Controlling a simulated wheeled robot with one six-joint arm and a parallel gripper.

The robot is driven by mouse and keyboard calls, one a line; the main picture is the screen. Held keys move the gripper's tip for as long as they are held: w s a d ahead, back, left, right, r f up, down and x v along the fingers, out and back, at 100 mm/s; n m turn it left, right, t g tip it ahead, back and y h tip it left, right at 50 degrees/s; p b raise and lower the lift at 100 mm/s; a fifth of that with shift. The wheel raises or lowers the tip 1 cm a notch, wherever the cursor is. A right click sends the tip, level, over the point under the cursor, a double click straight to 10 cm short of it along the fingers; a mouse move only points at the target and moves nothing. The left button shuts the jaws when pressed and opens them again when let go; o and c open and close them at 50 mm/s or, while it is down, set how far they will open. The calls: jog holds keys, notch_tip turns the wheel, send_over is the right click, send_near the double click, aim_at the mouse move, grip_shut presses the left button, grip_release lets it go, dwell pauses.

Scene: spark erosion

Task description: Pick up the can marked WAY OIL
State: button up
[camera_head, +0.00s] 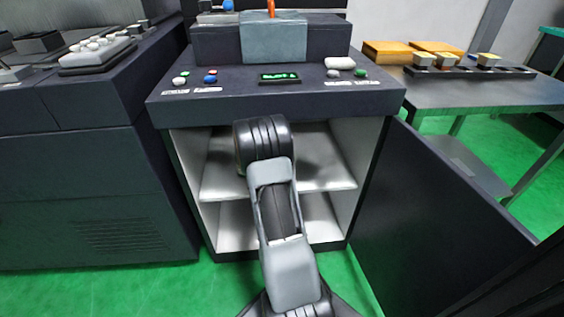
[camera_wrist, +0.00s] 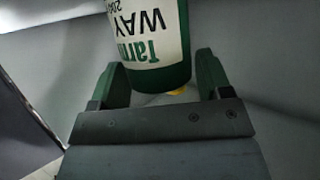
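The can marked WAY (camera_wrist: 152,35) shows in the wrist view at the top middle. It is white and green, its lettering is upside down in the picture, and the word after WAY is cut off or out of sight. A bit of yellow (camera_wrist: 178,91) shows at its lower end. My gripper (camera_wrist: 162,80) has its two green fingers wide apart, one on each side of the can's lower end in the picture. A narrow gap seems to show at the right finger; contact at the left is unclear. In the head view my arm hides the gripper and can.
My arm reaches into an open cabinet with a white shelf (camera_head: 325,174) under a control panel (camera_head: 280,100). Its dark door (camera_head: 430,205) stands open at the right. A metal table (camera_head: 450,95) stands beyond it. Pale surfaces surround the can in the wrist view.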

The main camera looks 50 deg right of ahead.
jog(key=c, duration=0.8)
